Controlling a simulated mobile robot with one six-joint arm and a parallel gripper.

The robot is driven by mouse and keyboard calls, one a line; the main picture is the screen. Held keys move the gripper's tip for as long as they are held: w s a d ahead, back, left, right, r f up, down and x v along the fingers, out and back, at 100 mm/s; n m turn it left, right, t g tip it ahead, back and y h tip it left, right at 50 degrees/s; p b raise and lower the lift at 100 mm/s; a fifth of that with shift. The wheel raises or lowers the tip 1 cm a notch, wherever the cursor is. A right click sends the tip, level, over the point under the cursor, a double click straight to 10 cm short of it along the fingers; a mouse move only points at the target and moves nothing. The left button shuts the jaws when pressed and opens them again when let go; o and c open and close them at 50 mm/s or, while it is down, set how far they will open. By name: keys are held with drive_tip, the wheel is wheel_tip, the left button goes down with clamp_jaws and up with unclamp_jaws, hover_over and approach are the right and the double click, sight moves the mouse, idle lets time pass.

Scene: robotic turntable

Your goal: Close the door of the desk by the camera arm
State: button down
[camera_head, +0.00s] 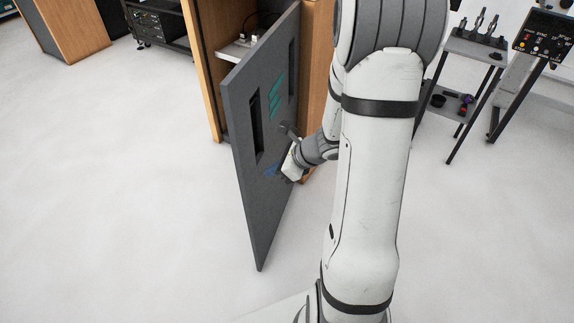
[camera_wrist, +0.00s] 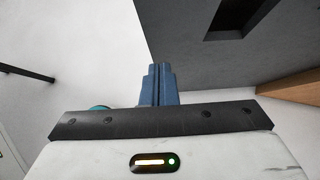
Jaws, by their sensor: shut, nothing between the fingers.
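The dark grey door (camera_head: 252,190) stands wide open from a wooden desk (camera_head: 204,75). It has two dark slots and a teal marking on the face toward me. My gripper (camera_head: 272,170) is beside the lower part of this face, to its right; its blue fingers show against the door. In the wrist view my gripper (camera_wrist: 160,70) has its two blue fingers together, with nothing between them. The door (camera_wrist: 205,45) fills the upper right there, with one slot visible. I cannot tell whether the fingertips touch it. My arm hides part of the desk.
A light shelf (camera_head: 236,50) shows inside the desk behind the door. A grey tool cart (camera_head: 470,48) stands at the right, and a black rack (camera_head: 158,22) at the back left. The pale floor (camera_head: 120,200) left of the door is clear.

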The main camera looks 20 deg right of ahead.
sight(246, 173)
drive_tip(key=shift+w+a+f, duration=0.25)
drive_tip(key=shift+w+a, duration=0.35)
drive_tip(key=shift+a, duration=0.15)
drive_tip(key=shift+w+a+f, duration=0.3)
drive_tip(key=shift+w+a, duration=0.25)
drive_tip(key=shift+a, duration=0.15)
drive_tip(key=shift+w+a+f, duration=0.25)
drive_tip(key=shift+w+a, duration=0.35)
drive_tip(key=shift+a, duration=0.15)
